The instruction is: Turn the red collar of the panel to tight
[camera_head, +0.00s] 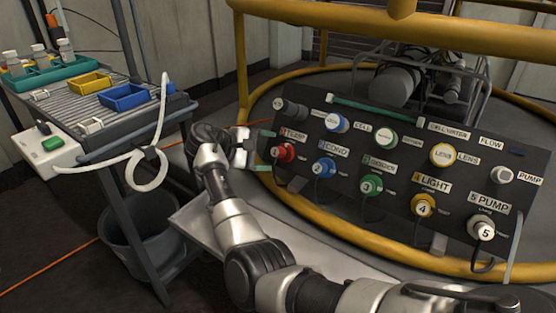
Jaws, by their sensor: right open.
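The dark panel (330,195) stands tilted at the right, with a row of numbered connectors. The red collar (284,153) is at the panel's left end, under a label that seems to read "1 TEMP". My right gripper (262,151) is just left of the red collar, its fingers pointing toward it. The gripper is open, and the collar does not appear to be held between the fingers. I cannot tell from this view how far the collar is turned. My left gripper is not in view.
Blue (323,167), green (371,184), yellow (424,205) and white (481,228) collars line the panel, with a row of ports above. Yellow rails (420,262) surround it. A cart (112,140) with trays and a looped white hose stands at left, above a dark bucket (140,235).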

